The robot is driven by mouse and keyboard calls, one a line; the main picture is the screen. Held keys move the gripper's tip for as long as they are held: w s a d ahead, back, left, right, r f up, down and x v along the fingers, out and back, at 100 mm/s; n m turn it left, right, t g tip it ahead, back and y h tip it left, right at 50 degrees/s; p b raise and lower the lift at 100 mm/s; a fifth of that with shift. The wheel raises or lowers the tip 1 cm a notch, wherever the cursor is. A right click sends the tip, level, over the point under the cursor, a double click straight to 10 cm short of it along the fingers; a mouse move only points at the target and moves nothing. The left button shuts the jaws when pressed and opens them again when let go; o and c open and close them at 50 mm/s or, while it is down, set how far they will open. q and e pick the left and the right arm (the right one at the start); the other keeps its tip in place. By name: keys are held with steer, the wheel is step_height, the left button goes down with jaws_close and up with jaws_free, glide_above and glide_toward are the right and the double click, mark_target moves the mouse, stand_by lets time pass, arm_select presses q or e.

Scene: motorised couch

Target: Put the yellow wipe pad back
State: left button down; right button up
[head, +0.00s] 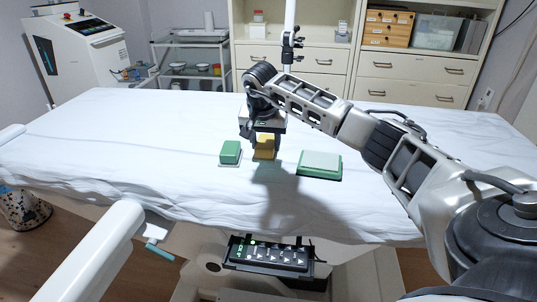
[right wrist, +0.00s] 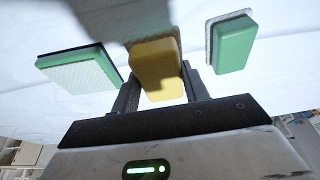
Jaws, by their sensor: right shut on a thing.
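The yellow wipe pad (head: 264,152) is at the middle of the white-sheeted couch (head: 120,130), between two green pads. My right gripper (head: 264,142) reaches down to it from above and is shut on it. In the right wrist view the yellow wipe pad (right wrist: 158,70) sits between the two fingers of the right gripper (right wrist: 160,92). I cannot tell whether the pad touches the sheet. My left gripper is not in view.
A green block-shaped pad (head: 230,151) lies just left of the yellow pad. A wider green pad with a pale top (head: 320,164) lies to the right. A button panel (head: 270,254) hangs at the couch's near edge. The sheet's left part is clear.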

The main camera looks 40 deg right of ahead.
steer(key=shift+d+f, duration=0.35)
steer(key=shift+f, duration=0.1)
steer(key=shift+s+x, duration=0.15)
steer(key=shift+x, duration=0.75)
steer(key=shift+s+x, duration=0.15)
steer(key=shift+x, duration=0.75)
steer(key=shift+a+f, duration=0.1)
steer(key=shift+a, duration=0.05)
steer(key=o, duration=1)
steer(key=shift+c, duration=0.2)
